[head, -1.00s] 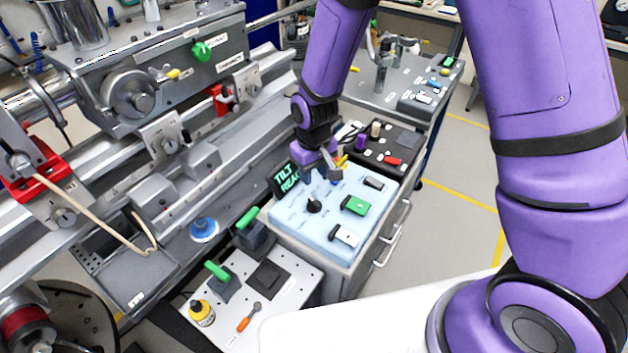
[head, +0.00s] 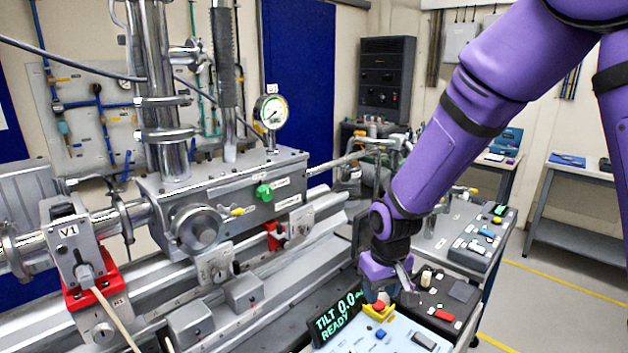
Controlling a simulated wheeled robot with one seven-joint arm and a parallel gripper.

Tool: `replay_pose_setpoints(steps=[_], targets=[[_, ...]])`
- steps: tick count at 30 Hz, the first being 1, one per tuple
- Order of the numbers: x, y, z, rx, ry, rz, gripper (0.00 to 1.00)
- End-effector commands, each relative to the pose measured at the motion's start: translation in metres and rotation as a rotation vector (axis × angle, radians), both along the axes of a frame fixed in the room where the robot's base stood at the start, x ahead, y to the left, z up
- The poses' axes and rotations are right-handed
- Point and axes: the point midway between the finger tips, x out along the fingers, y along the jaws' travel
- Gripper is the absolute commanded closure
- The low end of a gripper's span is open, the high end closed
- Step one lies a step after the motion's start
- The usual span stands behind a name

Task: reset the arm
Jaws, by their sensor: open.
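My purple arm reaches down from the upper right in the head view. My gripper (head: 386,287) is open and points down at the back edge of the pale blue control panel (head: 352,338). Its fingers are close above a red button on a yellow base (head: 378,309); I cannot tell if they touch it. Nothing shows between the fingers. The tilt display (head: 335,318) just left of the gripper reads "TILT 0.0 READY" in green. The front part of the panel is cut off by the picture's lower edge.
A black control box (head: 434,297) stands right behind the panel. The metal beamline with its pressure gauge (head: 271,111) and green knob (head: 264,192) fills the left and middle. A grey bench (head: 455,246) stands further back. Open floor (head: 545,305) lies at the right.

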Motion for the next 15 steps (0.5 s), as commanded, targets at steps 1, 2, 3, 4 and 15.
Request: replay_pose_setpoints(steps=[1,2,3,4,15], targets=[[-0.002,-0.008,0.019,0.008,-0.020,-0.016,0.60],[-0.003,-0.013,0.029,0.011,-0.030,-0.025,0.60],[-0.006,-0.020,0.042,0.014,-0.041,-0.037,0.60],[-0.009,-0.025,0.051,0.017,-0.049,-0.046,0.60],[-0.057,-0.083,0.151,0.047,-0.157,-0.154,0.60]])
